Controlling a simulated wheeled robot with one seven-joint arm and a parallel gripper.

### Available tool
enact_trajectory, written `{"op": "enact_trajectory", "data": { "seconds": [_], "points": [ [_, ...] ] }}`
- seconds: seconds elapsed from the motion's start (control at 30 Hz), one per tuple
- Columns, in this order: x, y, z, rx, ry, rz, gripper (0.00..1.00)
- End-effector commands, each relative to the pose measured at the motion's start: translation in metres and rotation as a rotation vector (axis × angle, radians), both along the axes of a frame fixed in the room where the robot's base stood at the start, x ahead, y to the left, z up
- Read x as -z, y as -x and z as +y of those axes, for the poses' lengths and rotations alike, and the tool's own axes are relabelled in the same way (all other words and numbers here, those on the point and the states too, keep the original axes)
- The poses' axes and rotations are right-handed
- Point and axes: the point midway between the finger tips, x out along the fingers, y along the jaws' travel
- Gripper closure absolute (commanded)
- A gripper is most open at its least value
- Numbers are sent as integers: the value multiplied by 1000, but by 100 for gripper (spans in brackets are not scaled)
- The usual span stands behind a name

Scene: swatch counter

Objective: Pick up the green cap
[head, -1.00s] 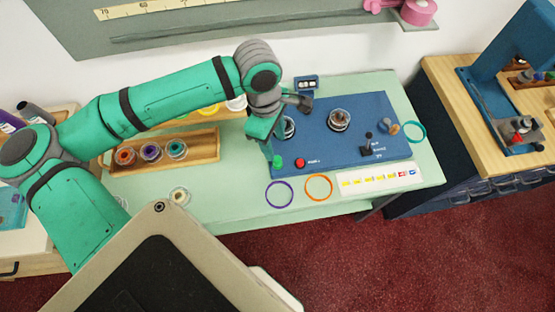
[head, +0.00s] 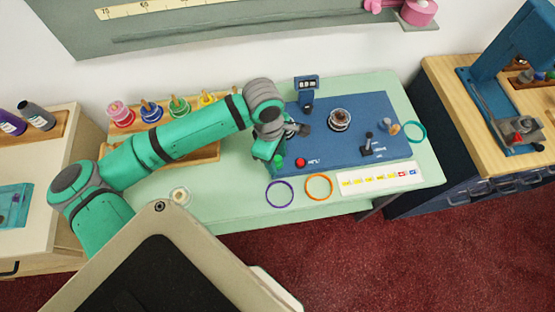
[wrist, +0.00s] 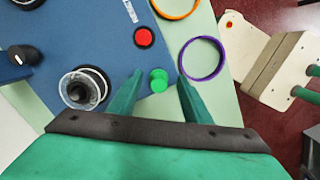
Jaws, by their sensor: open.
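The green cap (head: 278,161) is a small round piece near the front left edge of the blue panel (head: 355,107), left of a red button (head: 300,162). In the wrist view the green cap (wrist: 158,84) shows between the two fingers, near their tips. My gripper (wrist: 160,76) is open, with one green finger on each side of the cap and a visible gap on both sides. In the head view my gripper (head: 268,154) is just left of the cap. I cannot tell the exact height of the fingertips against the cap.
The red button (wrist: 144,38) is close beyond the left finger. A clear round cup with a dark centre (wrist: 80,90) lies left of the fingers. A purple ring (wrist: 202,58) lies to the right, and an orange ring (head: 319,187) lies on the green counter.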

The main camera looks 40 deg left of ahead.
Motion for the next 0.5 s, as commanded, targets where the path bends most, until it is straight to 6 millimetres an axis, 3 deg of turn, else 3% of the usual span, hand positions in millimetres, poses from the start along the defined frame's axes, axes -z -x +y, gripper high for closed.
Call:
{"op": "enact_trajectory", "data": {
  "seconds": [0.17, 0.33, 0.5],
  "points": [
    [0, -1, -1, 4, 0, 0, 55],
    [0, -1, -1, 4, 0, 0, 96],
    [0, -1, -1, 4, 0, 0, 97]
  ]
}}
